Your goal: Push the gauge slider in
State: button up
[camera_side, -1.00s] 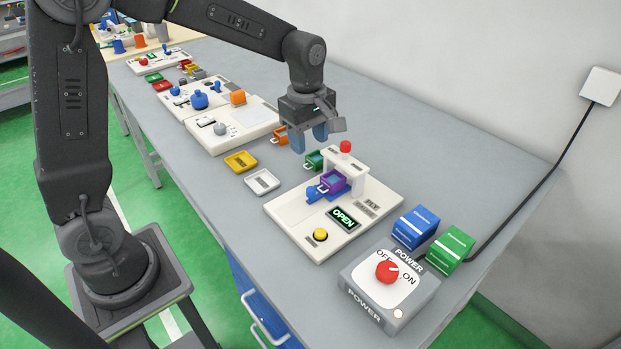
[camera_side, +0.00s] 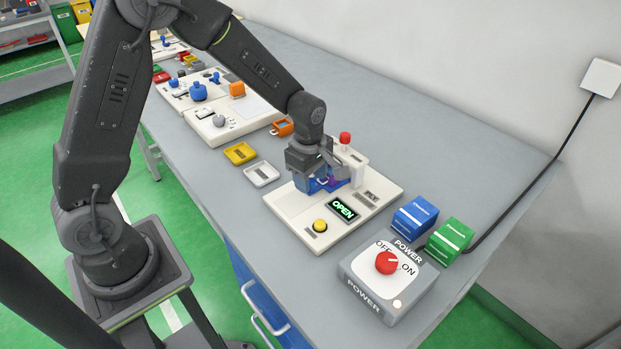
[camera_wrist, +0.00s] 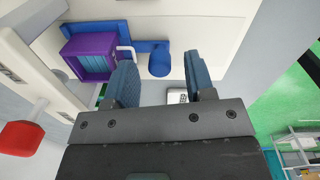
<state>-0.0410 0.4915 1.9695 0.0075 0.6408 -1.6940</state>
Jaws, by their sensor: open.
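The gauge station is a cream board (camera_side: 290,222) with an OPEN display (camera_side: 343,210) lit green. In the wrist view, a blue slider (camera_wrist: 159,64) with a rounded knob lies beside a purple box (camera_wrist: 88,54) with a white handle. My gripper (camera_side: 318,187) is down low over the board, at the slider and purple box. In the wrist view its two blue fingers (camera_wrist: 160,60) are apart, and the slider knob appears in the gap between them. I cannot tell whether either finger touches the knob. In the side view my gripper hides most of the slider.
A red-topped post (camera_side: 345,138) stands close behind my gripper. A yellow button (camera_side: 320,226) is at the board's front. A grey power box (camera_side: 365,300) with a red dial, a blue box (camera_side: 414,217) and a green box (camera_side: 450,240) stand to the right. White and yellow trays lie left.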

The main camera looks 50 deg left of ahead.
jog(key=shift+f, duration=0.45)
grip_shut()
dwell(0.3)
